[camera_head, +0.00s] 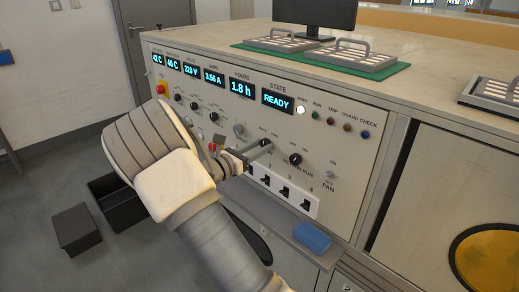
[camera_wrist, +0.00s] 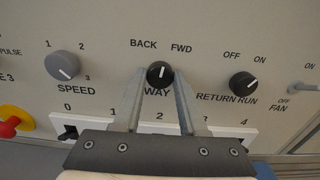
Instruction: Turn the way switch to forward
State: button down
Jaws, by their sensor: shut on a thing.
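The way switch (camera_wrist: 159,72) is a small black rotary knob on the panel, with BACK printed at its upper left and FWD at its upper right. Its white mark points nearly straight up, leaning slightly right toward FWD. My gripper (camera_wrist: 160,82) has one finger on each side of the knob and is shut on it. In the head view my gripper (camera_head: 260,150) reaches to the control panel (camera_head: 345,140), and its fingers hide the knob there. The STATE display (camera_head: 278,100) reads READY.
The grey SPEED knob (camera_wrist: 62,65) is left of the way switch, and the black RETURN RUN knob (camera_wrist: 242,84) is right. A FAN toggle (camera_wrist: 301,88) is farther right. Numbered rocker switches (camera_head: 285,190) sit just below. A red button (camera_head: 160,88) is at the panel's far left.

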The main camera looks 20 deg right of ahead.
jog(key=shift+m+b, duration=0.95)
jog(key=shift+m, duration=1.25)
jog(key=shift+c, duration=2.2)
grip_release()
jog(key=p+v, duration=0.3)
jog(key=v, duration=1.4)
jog(key=shift+a, duration=0.2)
